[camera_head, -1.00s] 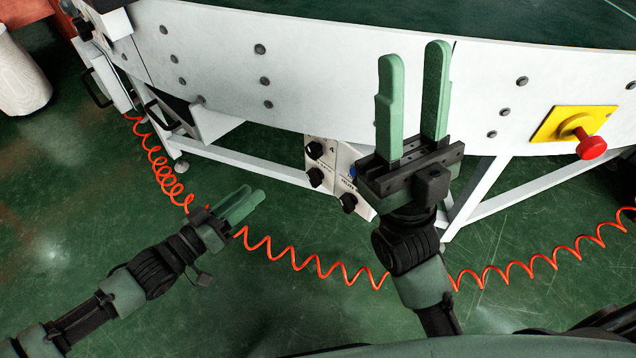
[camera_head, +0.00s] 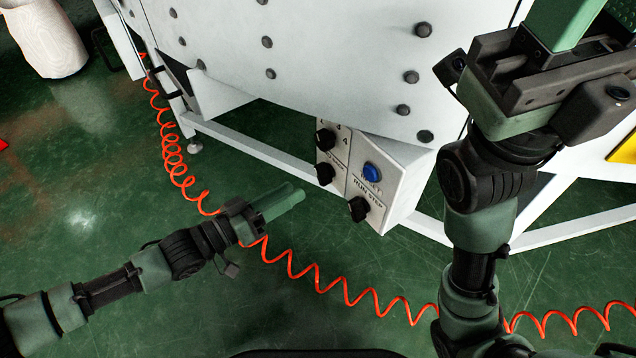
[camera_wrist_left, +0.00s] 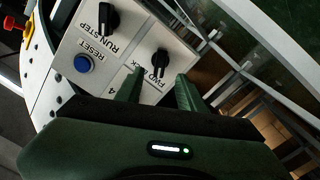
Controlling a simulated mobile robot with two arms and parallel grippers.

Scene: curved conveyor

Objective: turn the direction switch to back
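The direction switch (camera_head: 325,173) is a black knob at the lower left of the white control box. In the left wrist view, the knob (camera_wrist_left: 160,62) stands beside its partly covered FWD label, just beyond the fingertips. My left gripper (camera_head: 290,197) is below and left of the box in the head view, pointing toward it. In the left wrist view, its two green fingers (camera_wrist_left: 158,88) are apart with nothing between them, and they do not appear to touch the knob. My right gripper (camera_head: 592,32) is at the upper right; its fingers are apart at the base, their tips out of frame.
The box also carries a RUN/STEP knob (camera_head: 357,208), a blue RESET button (camera_head: 372,172) and an upper knob (camera_head: 325,138). The white conveyor wall (camera_head: 330,60) rises behind. A white frame bar (camera_head: 250,147) runs behind.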

